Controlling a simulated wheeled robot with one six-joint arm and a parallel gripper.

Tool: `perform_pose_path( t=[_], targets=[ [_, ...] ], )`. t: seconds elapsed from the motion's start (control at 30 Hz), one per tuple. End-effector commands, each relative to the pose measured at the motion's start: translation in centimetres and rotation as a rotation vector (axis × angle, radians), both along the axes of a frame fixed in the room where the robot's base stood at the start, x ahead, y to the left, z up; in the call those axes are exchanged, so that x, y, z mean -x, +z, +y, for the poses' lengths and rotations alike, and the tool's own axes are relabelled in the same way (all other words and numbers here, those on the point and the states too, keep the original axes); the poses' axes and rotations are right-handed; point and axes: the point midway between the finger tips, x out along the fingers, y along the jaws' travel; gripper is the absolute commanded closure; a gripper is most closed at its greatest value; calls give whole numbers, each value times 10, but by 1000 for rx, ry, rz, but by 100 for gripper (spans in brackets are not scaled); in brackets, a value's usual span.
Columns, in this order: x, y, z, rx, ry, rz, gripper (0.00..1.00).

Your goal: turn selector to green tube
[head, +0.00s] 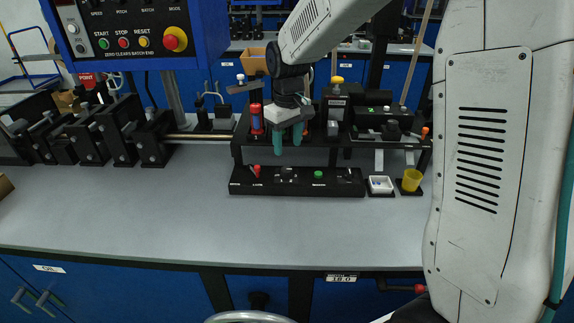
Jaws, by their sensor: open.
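My gripper (287,138) hangs over the black bench fixture (300,184), pointing down. Its two teal fingers are apart, with nothing seen between them. A small red knob (256,171), which may be the selector, is on the low black panel, left of and below my gripper. Its exact pointing direction is too small to tell. A green round button (318,175) is on the same panel, to the right. A red and blue upright cylinder (256,119) stands just left of my gripper. I cannot make out a green tube for certain.
A white tray (381,185) and a yellow cup (411,180) stand right of the panel. Black roller stands (119,133) are at the left. A control box (135,34) with buttons hangs at upper left. The front of the grey bench (180,220) is clear.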

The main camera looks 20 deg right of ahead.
Motion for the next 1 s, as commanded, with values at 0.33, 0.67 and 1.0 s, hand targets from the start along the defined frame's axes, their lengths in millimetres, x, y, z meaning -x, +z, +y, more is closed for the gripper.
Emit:
perform_pose_path(
  t=[0.33, 0.67, 1.0],
  targets=[
    [-7, -41, 1, 0, 9, 5, 50],
    [-7, -82, 1, 0, 8, 3, 50],
    [-7, -85, 1, -1, 9, 1, 55]
  ],
)
